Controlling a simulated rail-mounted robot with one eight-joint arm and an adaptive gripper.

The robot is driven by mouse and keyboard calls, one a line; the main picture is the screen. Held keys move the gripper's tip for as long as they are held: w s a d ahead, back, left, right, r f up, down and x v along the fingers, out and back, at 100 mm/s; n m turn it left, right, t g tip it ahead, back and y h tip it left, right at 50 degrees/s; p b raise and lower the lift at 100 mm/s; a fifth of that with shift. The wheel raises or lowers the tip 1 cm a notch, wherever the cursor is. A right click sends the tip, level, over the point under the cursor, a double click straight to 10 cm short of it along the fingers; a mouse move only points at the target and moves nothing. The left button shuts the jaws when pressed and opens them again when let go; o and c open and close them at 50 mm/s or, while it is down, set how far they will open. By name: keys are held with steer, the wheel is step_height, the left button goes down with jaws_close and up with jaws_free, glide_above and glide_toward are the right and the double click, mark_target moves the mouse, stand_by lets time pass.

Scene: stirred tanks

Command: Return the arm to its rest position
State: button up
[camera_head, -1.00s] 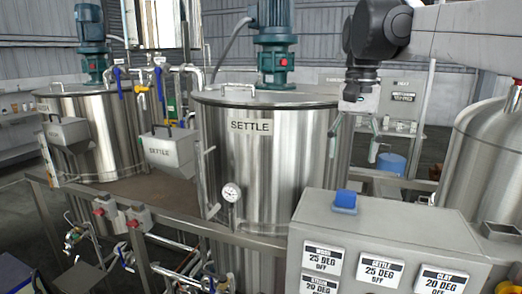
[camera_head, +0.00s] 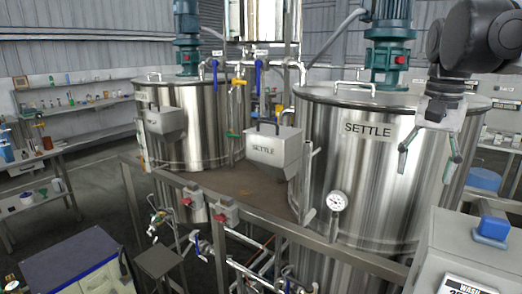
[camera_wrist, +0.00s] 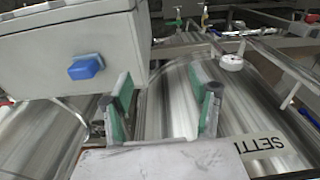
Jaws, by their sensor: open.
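My gripper (camera_head: 428,160) hangs from my dark arm joint at the right of the head view, in front of the steel tank labelled SETTLE (camera_head: 370,190). Its two fingers are apart with nothing between them. In the wrist view my gripper (camera_wrist: 162,108) shows two green-padded fingers spread wide, with the tank's shiny wall (camera_wrist: 175,100) behind the gap. I cannot tell how far the fingers are from the tank wall. Most of my arm lies outside the right edge of the head view.
A grey control box (camera_head: 460,250) with a blue knob (camera_head: 492,228) stands at the lower right; the knob also shows in the wrist view (camera_wrist: 86,67). Shelves (camera_head: 80,105) line the back left.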

steer(key=s+a+f+n+t+b, duration=0.1)
steer(key=s+a+f, duration=0.2)
steer(key=f, duration=0.4)
steer(key=s+a+f+n+t+b, duration=0.2)
steer(key=s+a+f, duration=0.2)
steer(key=f, duration=0.3)
steer(key=shift+a+f+n+t, duration=0.3)
steer(key=shift+a+f, duration=0.05)
steer(key=shift+a, duration=0.1)
steer(key=shift+o, duration=0.4)
steer(key=s+a+f+n+t+b, duration=0.1)
steer(key=s+a+f, duration=0.1)
steer(key=f, duration=0.4)
steer(key=s+a+f+n+t+b, duration=0.1)
steer(key=s+a+f+t+b, duration=0.1)
steer(key=s+f, duration=0.2)
step_height(320, 180, down, 3)
steer(key=shift+s+a+r+n, duration=0.1)
steer(key=shift+s+a+n, duration=0.2)
steer(key=shift+n, duration=0.1)
steer(key=shift+w, duration=0.1)
